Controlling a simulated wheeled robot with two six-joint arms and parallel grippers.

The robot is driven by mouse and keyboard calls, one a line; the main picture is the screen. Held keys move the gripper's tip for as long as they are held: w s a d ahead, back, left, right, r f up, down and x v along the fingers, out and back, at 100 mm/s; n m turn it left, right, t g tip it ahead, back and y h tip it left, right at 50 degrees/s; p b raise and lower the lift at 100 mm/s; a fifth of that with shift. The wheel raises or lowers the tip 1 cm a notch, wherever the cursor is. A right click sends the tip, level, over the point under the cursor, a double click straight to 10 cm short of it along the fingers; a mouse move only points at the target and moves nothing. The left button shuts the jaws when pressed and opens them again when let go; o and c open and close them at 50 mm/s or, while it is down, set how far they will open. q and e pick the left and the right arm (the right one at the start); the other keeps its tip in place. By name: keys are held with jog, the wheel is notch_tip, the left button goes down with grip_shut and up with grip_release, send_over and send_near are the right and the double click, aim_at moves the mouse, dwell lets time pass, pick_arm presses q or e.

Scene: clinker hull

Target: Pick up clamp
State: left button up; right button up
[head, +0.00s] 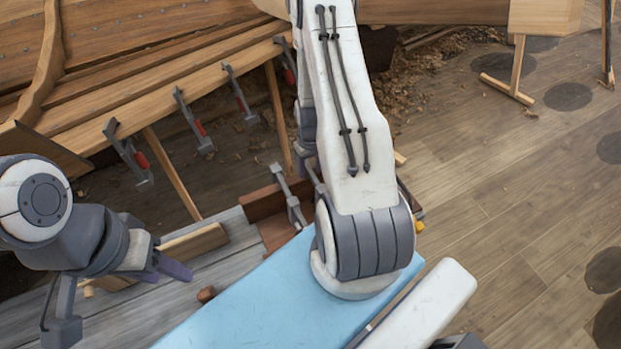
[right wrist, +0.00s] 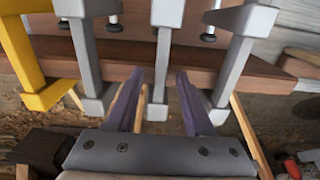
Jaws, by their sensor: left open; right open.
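In the right wrist view, several clamps hang over the edge of a reddish-brown wooden box (right wrist: 265,75). A grey clamp (right wrist: 163,55) is in the middle, with a grey clamp (right wrist: 86,55) to its left, another (right wrist: 238,62) to its right, and a yellow clamp (right wrist: 22,55) at far left. My right gripper (right wrist: 160,88) is open, its purple fingers on either side of the middle clamp's lower end. I cannot tell if they touch it. One grey clamp (head: 288,197) shows in the head view; my arm hides the others. My left gripper (head: 168,268) is open and empty, low at left.
Several clamps with red handles (head: 130,155) hang along the wooden hull (head: 150,50). A blue surface (head: 250,300) lies below my right arm beside grey planks (head: 230,250). A small brown object (head: 206,294) is on the planks. Floor at right is mostly clear.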

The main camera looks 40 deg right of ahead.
grip_shut()
jog(key=shift+r, duration=0.1)
dwell(1.2)
